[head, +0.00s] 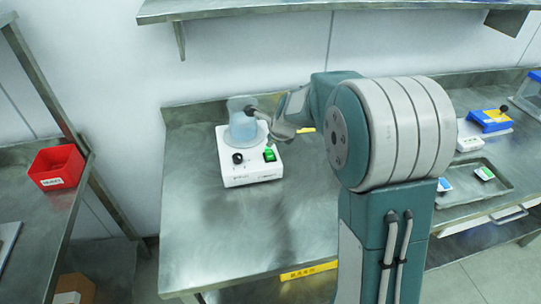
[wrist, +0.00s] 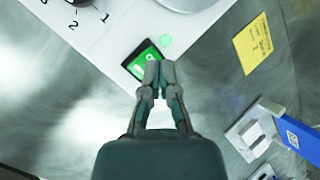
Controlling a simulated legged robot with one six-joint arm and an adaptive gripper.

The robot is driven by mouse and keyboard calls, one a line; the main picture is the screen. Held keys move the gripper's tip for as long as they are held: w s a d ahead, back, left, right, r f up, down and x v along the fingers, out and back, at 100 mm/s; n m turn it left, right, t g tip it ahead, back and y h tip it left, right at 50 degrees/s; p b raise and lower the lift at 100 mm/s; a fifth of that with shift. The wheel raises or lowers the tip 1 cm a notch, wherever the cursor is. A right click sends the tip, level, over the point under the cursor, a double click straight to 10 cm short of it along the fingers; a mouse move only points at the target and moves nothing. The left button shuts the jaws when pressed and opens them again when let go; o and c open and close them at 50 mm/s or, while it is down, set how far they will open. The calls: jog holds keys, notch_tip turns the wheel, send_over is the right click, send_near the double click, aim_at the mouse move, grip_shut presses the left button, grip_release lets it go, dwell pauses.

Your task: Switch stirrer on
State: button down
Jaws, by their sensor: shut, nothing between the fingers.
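The stirrer is a white box (head: 235,174) on the steel bench, with a black knob (head: 237,158) and a green rocker switch (head: 269,155) on its front. A translucent beaker (head: 241,128) stands on top. In the wrist view the green switch (wrist: 140,60) sits in a black frame, with a small green glowing mark (wrist: 165,40) beside it. My gripper (wrist: 159,66) is shut and empty, its fingertips together at the lower right edge of the switch. They cover part of it, and I cannot tell if they touch it. The knob (wrist: 80,2) is at the top left.
A yellow note (wrist: 253,44) lies on the bench beside the stirrer. A red bin (head: 56,167) stands on the left bench. To the right are a blue and yellow device (head: 490,121) and a metal tray (head: 470,193). The bench in front of the stirrer is clear.

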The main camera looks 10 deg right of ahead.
aim_at(270, 152)
jog(key=shift+w+r, duration=0.25)
jog(key=shift+r, duration=0.65)
jog(key=shift+w+r, duration=0.25)
jog(key=shift+r, duration=0.65)
jog(key=shift+s+r, duration=0.2)
jog(key=shift+s, duration=0.05)
jog(key=s+r+n, duration=0.2)
jog(key=s+n, duration=0.6)
jog(key=s, duration=0.3)
jog(key=s+r+n+h, duration=0.1)
jog(key=s+r+n, duration=0.2)
jog(key=s+n, duration=0.5)
jog(key=s+r+n, duration=0.2)
jog(key=s+n, duration=0.6)
jog(key=s, duration=0.6)
jog(key=shift+s+a+r+n+h, duration=0.2)
jog(key=shift+s+r+n+h, duration=0.15)
jog(key=shift+s+n+h, duration=0.05)
